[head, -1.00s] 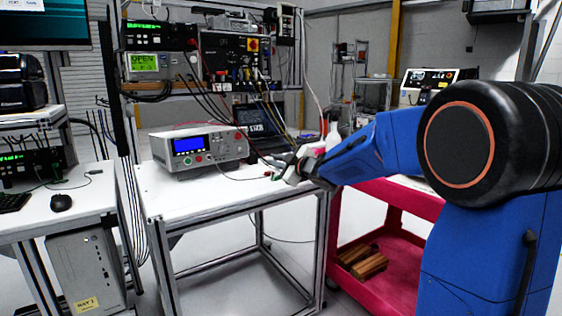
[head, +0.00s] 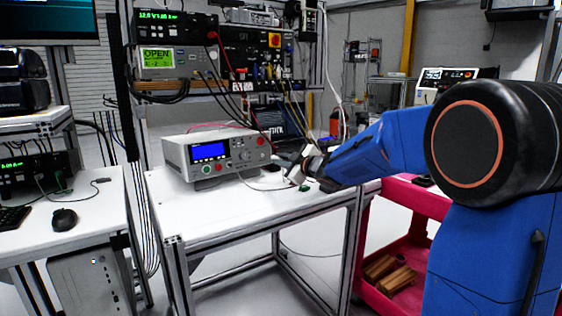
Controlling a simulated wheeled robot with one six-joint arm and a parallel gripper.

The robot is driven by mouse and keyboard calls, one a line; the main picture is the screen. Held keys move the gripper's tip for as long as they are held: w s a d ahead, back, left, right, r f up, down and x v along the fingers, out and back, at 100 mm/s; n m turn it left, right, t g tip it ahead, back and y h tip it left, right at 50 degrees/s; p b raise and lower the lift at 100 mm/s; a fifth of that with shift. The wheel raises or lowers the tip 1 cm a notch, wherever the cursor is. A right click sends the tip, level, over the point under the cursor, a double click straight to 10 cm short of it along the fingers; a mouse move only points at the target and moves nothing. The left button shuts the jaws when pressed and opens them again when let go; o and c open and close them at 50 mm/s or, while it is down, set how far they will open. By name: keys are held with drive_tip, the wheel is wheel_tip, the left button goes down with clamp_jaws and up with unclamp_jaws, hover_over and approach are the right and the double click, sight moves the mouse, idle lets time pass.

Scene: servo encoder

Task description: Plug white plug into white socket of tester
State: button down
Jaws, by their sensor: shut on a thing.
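The tester (head: 217,152) is a pale box with a blue display. It stands on the white table left of my gripper, its front with knobs and jacks facing me. The white socket is too small to pick out. My gripper (head: 298,174) is over the right part of the table, to the right of the tester and apart from it. It is shut on a small whitish piece, which looks like the white plug (head: 296,178); the fingers partly hide it. A thin cable (head: 262,187) runs from the tester's front toward my gripper. A small green piece (head: 304,188) shows just below the gripper.
The white table (head: 215,215) has free room in front of the tester. A rack with instruments and hanging cables (head: 215,70) stands behind it. A laptop (head: 275,120) is behind my gripper. A red cart (head: 405,240) stands at the right, with wooden blocks (head: 390,273) on its lower shelf.

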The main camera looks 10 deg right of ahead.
drive_tip(key=r+x, duration=0.1)
drive_tip(key=x, duration=0.6)
drive_tip(key=shift+f, duration=0.5)
idle(0.3)
drive_tip(key=shift+w+a, duration=0.1)
drive_tip(key=shift+w, duration=0.05)
idle(1.5)
drive_tip(key=c, duration=1.7)
unclamp_jaws()
drive_tip(key=shift+v, duration=3.5)
